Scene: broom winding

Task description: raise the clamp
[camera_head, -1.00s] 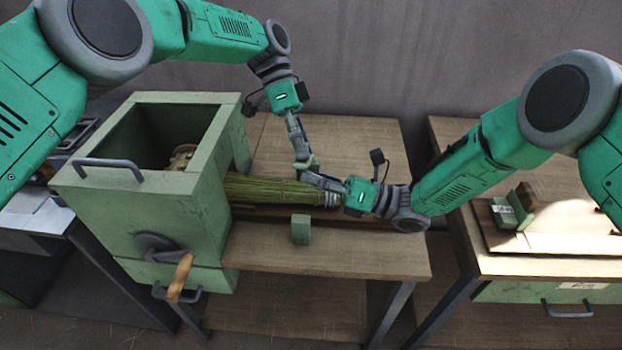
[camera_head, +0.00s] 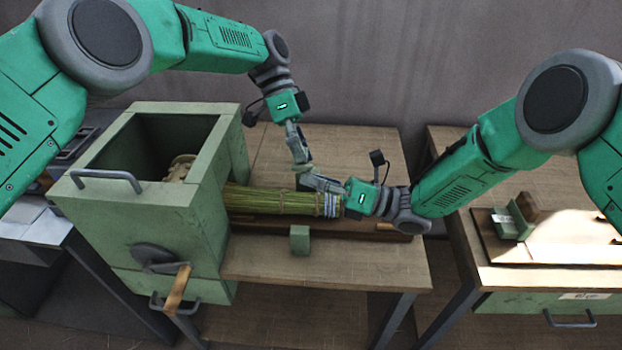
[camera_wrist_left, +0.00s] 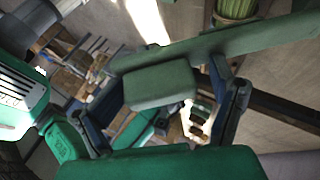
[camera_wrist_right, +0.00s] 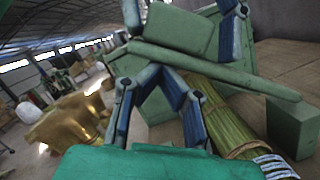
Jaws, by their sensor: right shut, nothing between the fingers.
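The clamp is a green bar with a green block on it. In the left wrist view its bar (camera_wrist_left: 250,40) runs across the top, with the block (camera_wrist_left: 160,85) between the fingers of my left gripper (camera_wrist_left: 165,85). Whether those fingers press on the block is unclear. In the right wrist view the bar (camera_wrist_right: 230,75) is above the broom (camera_wrist_right: 220,105). My right gripper (camera_wrist_right: 160,85) is shut and empty, its tips close under the bar; contact is unclear. In the head view both grippers meet above the straw bundle (camera_head: 270,200), hiding most of the clamp.
A green box (camera_head: 140,220) with a crank handle (camera_head: 177,290) stands at the left. A small green block (camera_head: 299,239) is on the table (camera_head: 330,265) in front of the broom. A second table (camera_head: 545,275) is at the right. The back of the middle table is clear.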

